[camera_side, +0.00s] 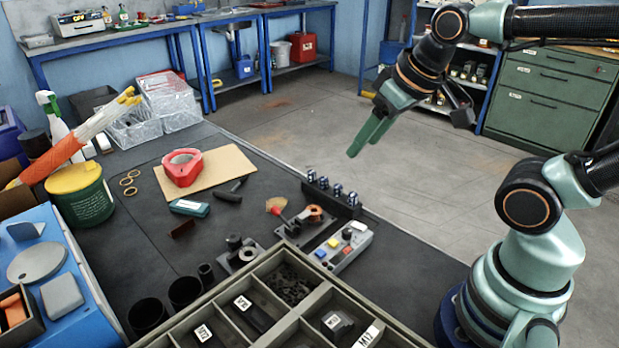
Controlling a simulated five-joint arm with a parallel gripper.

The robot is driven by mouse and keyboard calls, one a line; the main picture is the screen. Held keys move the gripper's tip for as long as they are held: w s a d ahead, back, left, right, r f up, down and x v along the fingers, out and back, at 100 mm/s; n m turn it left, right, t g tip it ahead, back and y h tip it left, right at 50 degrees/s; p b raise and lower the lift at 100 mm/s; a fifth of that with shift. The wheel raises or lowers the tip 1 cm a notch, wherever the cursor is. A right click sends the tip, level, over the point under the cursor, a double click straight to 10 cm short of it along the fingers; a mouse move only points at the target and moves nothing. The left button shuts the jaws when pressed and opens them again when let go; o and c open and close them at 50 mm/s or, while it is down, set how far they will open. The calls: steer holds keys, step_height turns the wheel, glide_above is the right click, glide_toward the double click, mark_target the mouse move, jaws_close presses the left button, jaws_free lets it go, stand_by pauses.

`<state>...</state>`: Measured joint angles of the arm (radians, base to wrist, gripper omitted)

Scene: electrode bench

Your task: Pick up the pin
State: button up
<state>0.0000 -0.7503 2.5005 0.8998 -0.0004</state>
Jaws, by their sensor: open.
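My gripper (366,147) hangs in the air at the upper middle, its green fingers pointing down and left. The fingers hold nothing and are well above the bench, clear of every object on it. I cannot make out with certainty which thing is the pin. A dark block (345,207) at the bench's right edge holds several small upright pieces with shiny tops, below and left of my gripper.
A control box (352,250) with coloured buttons lies right of the fixture. A divided tray (262,265) fills the front. A red ring-shaped tool (182,168) lies on a tan board (228,160). Black cups (148,314) stand front left. The mid-left bench surface (135,215) has free room.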

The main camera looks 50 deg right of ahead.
steer(key=c, duration=0.3)
steer(key=n+g, duration=0.6)
steer(key=n, duration=1.2)
glide_above(311, 172)
step_height(311, 172, down, 10)
step_height(311, 172, down, 11)
steer(key=shift+r, duration=0.1)
